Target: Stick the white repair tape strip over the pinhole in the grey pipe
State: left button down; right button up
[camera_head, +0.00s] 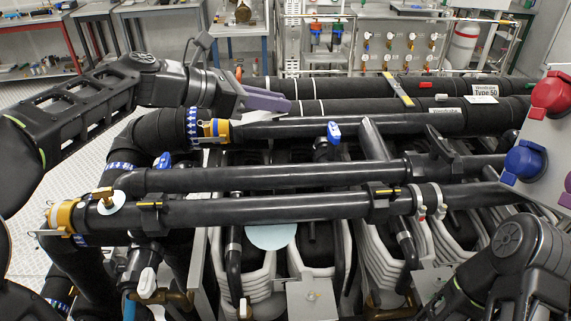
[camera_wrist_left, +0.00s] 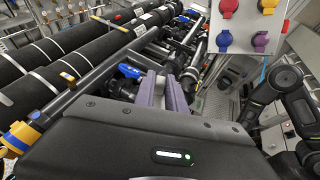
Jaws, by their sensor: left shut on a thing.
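My left gripper (camera_head: 268,99) has purple fingers and reaches in from the left, above the rear part of the pipe bank in the head view. Several dark grey pipes run across the head view, including a front pipe (camera_head: 270,211) and a middle pipe (camera_head: 270,177). I cannot make out a pinhole.
Blue valve handles (camera_head: 334,132) and a brass valve (camera_head: 106,197) stick up from the pipes. A pale blue half-round sheet (camera_head: 271,237) shows below the front pipe. A grey panel with red and blue sockets (camera_head: 524,160) stands at the right. Thick black pipes (camera_head: 350,88) lie behind.

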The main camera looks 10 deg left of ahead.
aim_at(285, 198)
pick_arm(q)
jog(key=s+d+f+m+g, duration=0.1)
jog(key=f, duration=0.2)
jog(key=s+d+f+m+g+h, duration=0.1)
jog(key=s+f+g, duration=0.1)
jog(key=f, duration=0.2)
jog(key=s+d+f+m+g+h, duration=0.1)
jog(key=s+f+m, duration=0.1)
jog(key=f, duration=0.2)
jog(key=shift+s+d+f, duration=0.1)
jog(key=shift+f, duration=0.1)
jog(key=shift+r+p, duration=0.15)
jog(key=shift+p, duration=0.3)
jog(key=shift+f+b, duration=1.75)
jog(key=shift+f, duration=1.2)
jog(key=shift+p, duration=0.55)
jog(key=shift+f, duration=0.55)
